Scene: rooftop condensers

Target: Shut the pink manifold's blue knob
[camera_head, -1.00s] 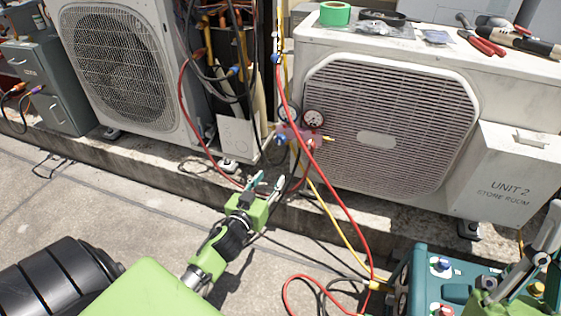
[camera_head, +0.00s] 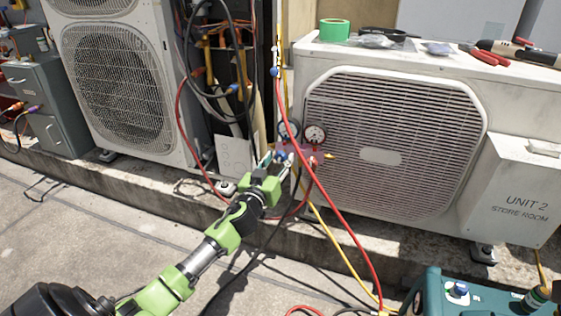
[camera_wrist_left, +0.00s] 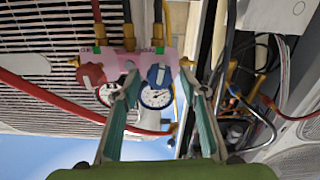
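The pink manifold (camera_head: 300,151) hangs in front of the right condenser, with two round gauges above it. Its blue knob (camera_head: 281,156) is on the left side and its red knob (camera_head: 313,162) is on the right. My left gripper (camera_head: 277,160) is at the manifold with its fingers apart. In the left wrist view, the pink manifold (camera_wrist_left: 132,62) shows upside down. The blue knob (camera_wrist_left: 159,76) lies between the tips of my left gripper (camera_wrist_left: 160,84), with gaps visible beside it. The red knob (camera_wrist_left: 91,76) is outside the fingers. My right gripper is out of view.
Red, yellow and black hoses hang around the manifold; the red hose (camera_head: 341,222) crosses close on the right. The right condenser's grille (camera_head: 400,130) is right behind. A teal machine (camera_head: 440,297) stands at the lower right. Pliers (camera_head: 488,57) and green tape (camera_head: 334,29) lie on the condenser.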

